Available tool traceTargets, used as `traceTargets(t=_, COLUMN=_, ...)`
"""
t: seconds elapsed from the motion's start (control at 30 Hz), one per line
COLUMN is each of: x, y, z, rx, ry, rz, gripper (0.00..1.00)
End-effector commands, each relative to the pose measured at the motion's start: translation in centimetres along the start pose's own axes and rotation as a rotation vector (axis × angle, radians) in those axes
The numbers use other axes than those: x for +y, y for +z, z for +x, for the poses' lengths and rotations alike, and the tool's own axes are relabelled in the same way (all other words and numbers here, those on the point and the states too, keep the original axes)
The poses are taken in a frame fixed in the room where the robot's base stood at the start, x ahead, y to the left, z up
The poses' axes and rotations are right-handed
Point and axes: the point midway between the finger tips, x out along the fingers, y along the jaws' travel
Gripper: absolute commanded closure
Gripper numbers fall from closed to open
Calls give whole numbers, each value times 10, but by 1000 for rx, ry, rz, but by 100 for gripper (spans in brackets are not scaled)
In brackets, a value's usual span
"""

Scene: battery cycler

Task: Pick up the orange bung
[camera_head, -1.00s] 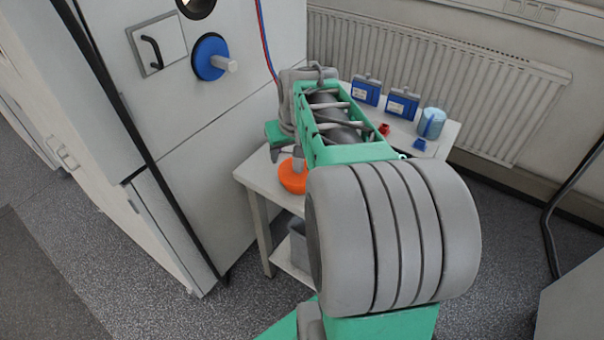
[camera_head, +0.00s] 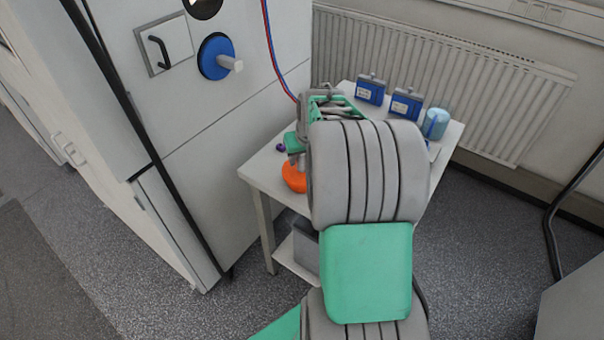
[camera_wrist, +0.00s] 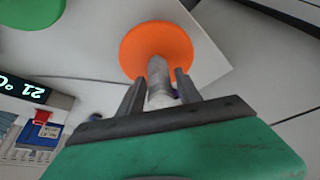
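The orange bung (camera_head: 292,179) sits on the near left part of the white table (camera_head: 262,172), partly hidden by my arm. In the wrist view the orange bung (camera_wrist: 157,50) shows as a round disc with a grey stem pointing toward my gripper (camera_wrist: 159,88). The two dark fingers stand on either side of the stem, with a small gap showing at each side. My gripper is open around the stem. In the head view my gripper (camera_head: 298,157) is right above the bung, mostly hidden behind my arm.
A blue bung (camera_head: 214,57) is in the white cabinet (camera_head: 200,135) at left. A small purple item (camera_head: 280,147) lies near the gripper. A grey bin is below.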

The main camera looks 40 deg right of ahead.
Motion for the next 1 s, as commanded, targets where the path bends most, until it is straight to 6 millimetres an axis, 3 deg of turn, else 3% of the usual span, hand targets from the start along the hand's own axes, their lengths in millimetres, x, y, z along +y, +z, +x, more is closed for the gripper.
traceTargets(t=0.47, x=0, y=0, z=0, rx=0, ry=0, rz=0, gripper=99)
traceTargets(t=1.0, x=0, y=0, z=0, rx=0, ry=-1, rz=-1, gripper=100)
